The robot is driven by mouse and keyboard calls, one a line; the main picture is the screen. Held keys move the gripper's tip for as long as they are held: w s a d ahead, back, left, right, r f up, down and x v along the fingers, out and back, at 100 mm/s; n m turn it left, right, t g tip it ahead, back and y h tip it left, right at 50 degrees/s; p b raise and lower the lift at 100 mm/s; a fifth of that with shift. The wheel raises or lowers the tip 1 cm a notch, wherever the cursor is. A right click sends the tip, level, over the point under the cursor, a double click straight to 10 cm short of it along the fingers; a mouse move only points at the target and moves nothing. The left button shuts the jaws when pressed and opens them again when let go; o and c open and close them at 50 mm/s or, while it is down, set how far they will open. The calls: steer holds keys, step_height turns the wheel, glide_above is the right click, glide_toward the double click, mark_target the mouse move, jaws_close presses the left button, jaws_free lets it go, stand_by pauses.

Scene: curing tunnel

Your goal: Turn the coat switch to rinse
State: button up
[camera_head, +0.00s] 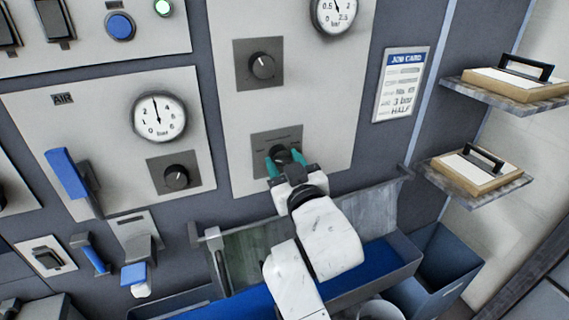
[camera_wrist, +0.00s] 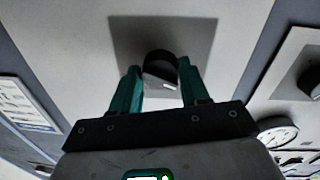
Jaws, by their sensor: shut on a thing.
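The lower black rotary switch (camera_head: 281,152), on a dark grey square plate, sits low on the light grey panel. Small lettering above it is too small to read, so I cannot tell which position it points at. My gripper (camera_head: 286,162) has its teal fingers on both sides of this knob and is shut on it. In the wrist view the knob (camera_wrist: 160,66) stands between the fingertips of my gripper (camera_wrist: 158,74), with a short white mark on its face. My fingers and wrist hide part of the knob in the head view.
Another knob (camera_head: 262,66) and a pressure gauge (camera_head: 334,14) are above on the same panel. A job card (camera_head: 401,84) hangs to the right. The air panel with its gauge (camera_head: 159,117) is left. A blue-lined metal trough (camera_head: 390,262) lies below my wrist.

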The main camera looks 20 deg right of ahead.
steer(key=m+b, duration=0.3)
steer(key=m, duration=0.3)
steer(key=shift+a, duration=0.1)
steer(key=m+b, duration=0.1)
steer(key=m, duration=0.2)
steer(key=shift+r+m+g+y, duration=0.1)
steer(key=shift+m+g+y, duration=0.2)
steer(key=shift+m, duration=0.1)
steer(key=m+b, duration=0.1)
steer(key=m, duration=0.2)
steer(key=shift+m, duration=0.3)
steer(key=m+y+b, duration=0.1)
steer(key=m+b, duration=0.1)
steer(key=m, duration=0.3)
steer(key=shift+r+m, duration=0.1)
steer(key=shift+m, duration=0.3)
steer(key=m+b, duration=0.2)
steer(key=m, duration=0.4)
steer(key=shift+y, duration=0.3)
steer(key=shift+m, duration=0.3)
steer(key=shift+d, duration=0.2)
steer(key=o, duration=1)
